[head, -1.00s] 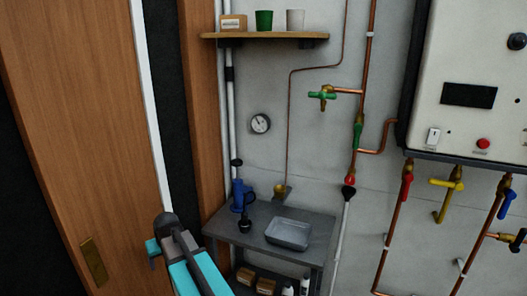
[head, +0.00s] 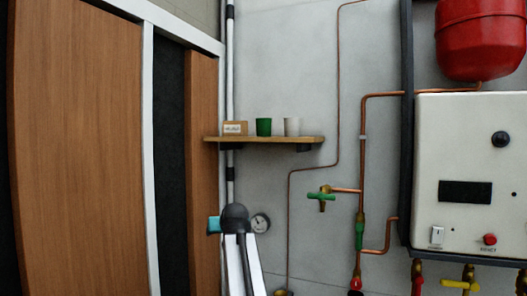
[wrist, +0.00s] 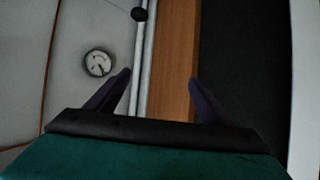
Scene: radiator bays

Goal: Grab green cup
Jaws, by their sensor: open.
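The green cup (head: 264,127) stands upright on a wooden wall shelf (head: 220,139) in the head view, between a small cardboard box and a pale cup. My gripper (wrist: 159,78) is open and empty in the wrist view, its dark fingers spread in front of a white pipe and a wooden post. In the head view my arm rises from below and ends lower than the shelf, near the gauge; the fingers cannot be made out there. The green cup does not show in the wrist view.
The cardboard box (head: 235,128) and the pale cup (head: 292,127) flank the green cup closely. A round gauge (head: 260,223), a green-handled valve (head: 321,196) and copper pipes are on the wall. A white boiler (head: 468,180) and red tank (head: 481,38) are at right.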

